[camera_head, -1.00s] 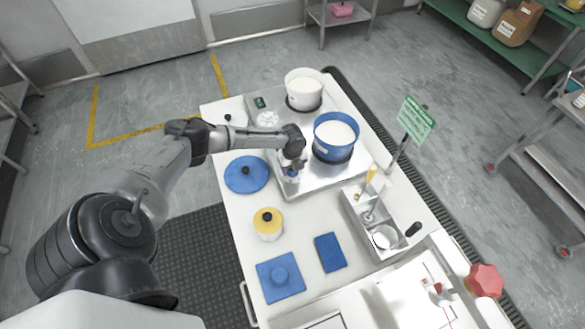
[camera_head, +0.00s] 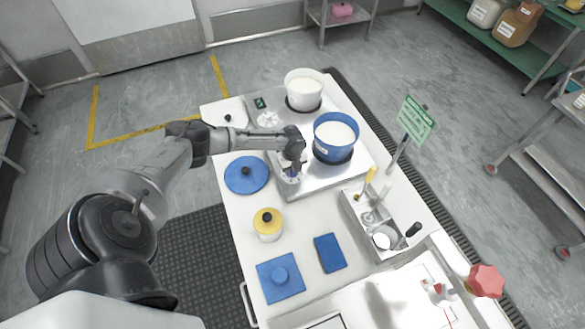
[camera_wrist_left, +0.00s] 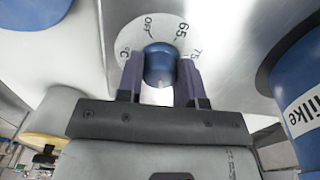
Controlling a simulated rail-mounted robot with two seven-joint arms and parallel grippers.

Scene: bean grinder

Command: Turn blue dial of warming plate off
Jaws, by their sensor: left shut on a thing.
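The blue dial (camera_wrist_left: 160,62) sits on a round white scale (camera_wrist_left: 133,38) marked OFF, 65, 75 and °C. In the left wrist view OFF lies above and slightly left of the dial. A small pale mark shows on the dial's lower edge, facing my gripper. My left gripper (camera_wrist_left: 161,82) is shut on the dial, one finger on each side. In the head view my left gripper (camera_head: 291,170) is at the near left corner of the steel warming plate (camera_head: 308,182) and partly hides the dial. My right gripper is not in view.
A blue pot (camera_head: 323,150) of white contents stands on the plate close right of my gripper. A white pot (camera_head: 302,76) stands behind. A blue lid (camera_head: 235,177), yellow-lidded jar (camera_head: 267,234) and steel tray (camera_head: 360,225) are nearby.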

